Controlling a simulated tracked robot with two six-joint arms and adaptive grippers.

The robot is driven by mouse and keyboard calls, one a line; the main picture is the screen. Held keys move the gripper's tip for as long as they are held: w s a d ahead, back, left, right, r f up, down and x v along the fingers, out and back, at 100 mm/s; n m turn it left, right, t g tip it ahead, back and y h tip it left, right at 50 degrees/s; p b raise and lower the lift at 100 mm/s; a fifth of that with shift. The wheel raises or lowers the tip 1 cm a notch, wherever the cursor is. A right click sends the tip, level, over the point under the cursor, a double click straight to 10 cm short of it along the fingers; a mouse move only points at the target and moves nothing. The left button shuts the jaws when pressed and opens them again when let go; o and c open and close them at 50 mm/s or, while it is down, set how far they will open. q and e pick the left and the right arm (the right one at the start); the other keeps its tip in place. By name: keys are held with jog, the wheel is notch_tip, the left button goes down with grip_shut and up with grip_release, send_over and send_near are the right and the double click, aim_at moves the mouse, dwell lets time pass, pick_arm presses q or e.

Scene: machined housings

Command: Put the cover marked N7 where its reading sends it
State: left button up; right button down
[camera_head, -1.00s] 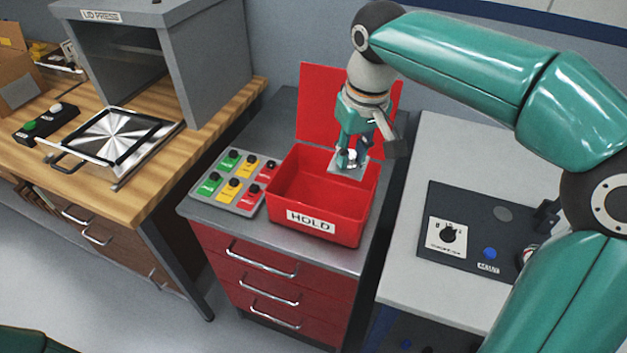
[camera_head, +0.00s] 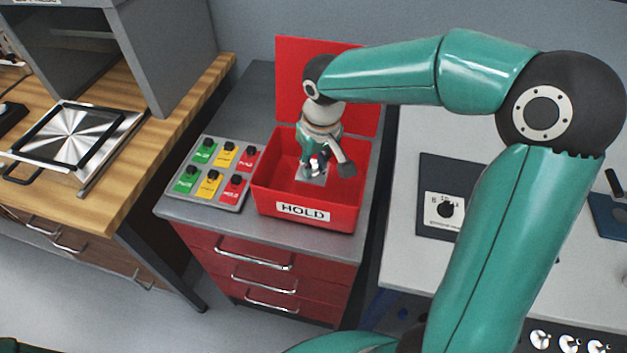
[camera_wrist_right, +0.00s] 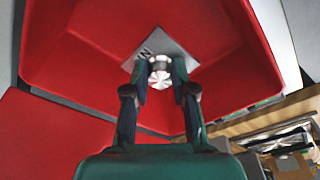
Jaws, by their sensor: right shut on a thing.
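The cover (camera_head: 308,177) is a small grey square plate with a round metal knob. My right gripper (camera_head: 318,163) is shut on the knob and holds the cover inside the open red bin labelled HOLD (camera_head: 263,197). In the right wrist view the cover (camera_wrist_right: 178,50) lies beyond the fingertips (camera_wrist_right: 160,72), with a dark mark, partly hidden, that looks like an N. The red bin floor (camera_wrist_right: 90,50) shows around it. I cannot tell whether the plate touches the floor. My left gripper is out of view.
The bin's red lid (camera_head: 285,85) stands open behind it. A panel of green, yellow and red labelled buttons (camera_head: 212,172) lies left of the bin. A metal press tray (camera_head: 75,135) sits on the wooden bench. A dark dial panel (camera_head: 440,180) is on the right table.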

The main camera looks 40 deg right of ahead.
aim_at(316, 173)
jog(key=shift+f, duration=2.95)
jog(key=shift+f, duration=0.2)
jog(key=c, duration=1)
grip_release()
jog(key=shift+r, duration=0.1)
jog(key=shift+o, duration=0.2)
jog(key=shift+r, duration=0.1)
jog(key=shift+r, duration=0.25)
jog(key=r, duration=0.3)
jog(key=s+r, duration=0.1)
jog(key=r, duration=0.3)
jog(key=s+r, duration=0.1)
jog(key=r, duration=0.3)
jog(key=shift+r, duration=0.2)
